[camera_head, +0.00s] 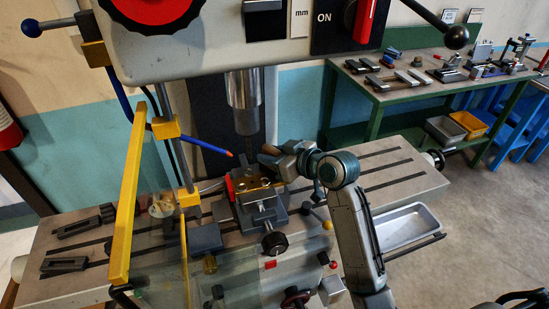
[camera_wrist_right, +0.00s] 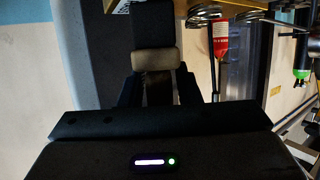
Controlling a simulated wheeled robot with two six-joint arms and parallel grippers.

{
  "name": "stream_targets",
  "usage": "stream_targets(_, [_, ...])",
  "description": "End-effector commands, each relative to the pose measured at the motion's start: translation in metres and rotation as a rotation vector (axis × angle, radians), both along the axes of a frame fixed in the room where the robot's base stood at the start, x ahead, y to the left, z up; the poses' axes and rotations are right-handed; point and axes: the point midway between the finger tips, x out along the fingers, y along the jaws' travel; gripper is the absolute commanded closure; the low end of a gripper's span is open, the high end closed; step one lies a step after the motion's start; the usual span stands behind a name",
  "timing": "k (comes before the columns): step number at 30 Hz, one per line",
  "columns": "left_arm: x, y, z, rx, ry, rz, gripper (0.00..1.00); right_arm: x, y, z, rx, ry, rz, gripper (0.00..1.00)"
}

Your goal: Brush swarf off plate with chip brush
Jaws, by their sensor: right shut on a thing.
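A vise (camera_head: 262,218) stands on the slotted machine table (camera_head: 395,165) beneath the drill spindle. A plate (camera_head: 254,191) with golden bits on it, seemingly swarf, sits at the vise's jaws; single chips are too small to make out. My right gripper (camera_head: 273,154) is shut on the chip brush, just above and behind the plate, near the vise's upper right. In the right wrist view the brush (camera_wrist_right: 157,58) shows between the dark fingers, with a tan band and a dark end beyond it. Whether the brush touches the plate is unclear. My left gripper is not in view.
The spindle (camera_head: 243,90) hangs close to my right gripper. A red-tipped blue hose (camera_head: 205,150) reaches in from the left. A yellow-framed clear guard (camera_head: 130,190) stands at left. Dark clamps (camera_head: 85,224) lie on the table's left. A grey tray (camera_head: 408,227) is at right.

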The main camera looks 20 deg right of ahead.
Motion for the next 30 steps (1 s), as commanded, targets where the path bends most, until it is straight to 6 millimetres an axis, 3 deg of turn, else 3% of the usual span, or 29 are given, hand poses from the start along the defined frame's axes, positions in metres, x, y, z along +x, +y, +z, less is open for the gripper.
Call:
stream_targets(14, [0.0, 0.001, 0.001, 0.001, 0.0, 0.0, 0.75, 0.002, 0.0, 0.0, 0.0, 0.0, 0.0, 0.95])
stream_targets(30, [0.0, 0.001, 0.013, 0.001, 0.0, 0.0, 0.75, -0.03, -0.001, 0.0, -0.001, 0.002, 0.0, 0.95])
